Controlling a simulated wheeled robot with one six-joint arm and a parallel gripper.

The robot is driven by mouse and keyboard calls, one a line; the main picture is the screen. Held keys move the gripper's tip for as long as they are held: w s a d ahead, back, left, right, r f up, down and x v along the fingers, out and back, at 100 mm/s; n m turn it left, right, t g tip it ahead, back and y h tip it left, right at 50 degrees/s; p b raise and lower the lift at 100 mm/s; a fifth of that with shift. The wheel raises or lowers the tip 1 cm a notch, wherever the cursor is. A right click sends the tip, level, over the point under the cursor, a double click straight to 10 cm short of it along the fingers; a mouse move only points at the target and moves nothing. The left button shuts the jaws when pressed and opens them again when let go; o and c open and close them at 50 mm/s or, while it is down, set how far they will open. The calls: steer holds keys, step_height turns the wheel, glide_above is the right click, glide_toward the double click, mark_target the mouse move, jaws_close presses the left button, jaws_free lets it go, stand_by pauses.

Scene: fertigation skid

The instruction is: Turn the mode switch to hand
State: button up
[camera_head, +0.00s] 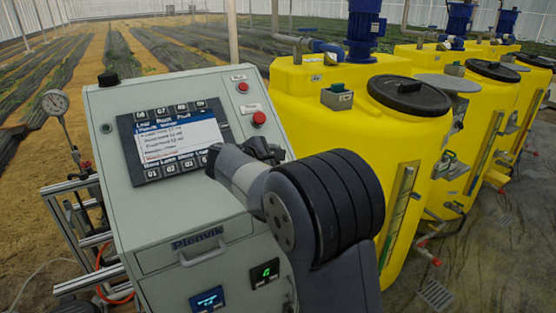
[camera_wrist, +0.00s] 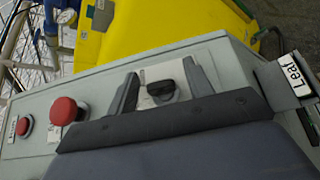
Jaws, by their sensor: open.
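The mode switch (camera_wrist: 163,90) is a black knob on a pale label plate, on the sloping grey panel in the wrist view. My gripper (camera_wrist: 160,76) is open, with one dark finger on each side of the knob. A gap shows between the knob and both fingers, and I cannot tell whether either touches it. The label's writing is not readable, so the switch's setting is unclear. In the head view my gripper (camera_head: 262,151) is at the panel's right part, below the red buttons, and my arm hides the switch.
Two red buttons, a lower one (camera_head: 258,118) and an upper one (camera_head: 243,86), sit near the switch. A screen with keys (camera_head: 177,137) is to the left on the grey cabinet (camera_head: 130,215). Yellow tanks (camera_head: 320,85) stand close on the right. A "Leaf" tag (camera_wrist: 290,75) is at the panel edge.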

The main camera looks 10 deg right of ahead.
steer(key=b+v, duration=0.2)
steer(key=v, duration=0.9)
steer(key=shift+f, duration=0.1)
steer(key=p+x, duration=0.2)
steer(key=x, duration=0.9)
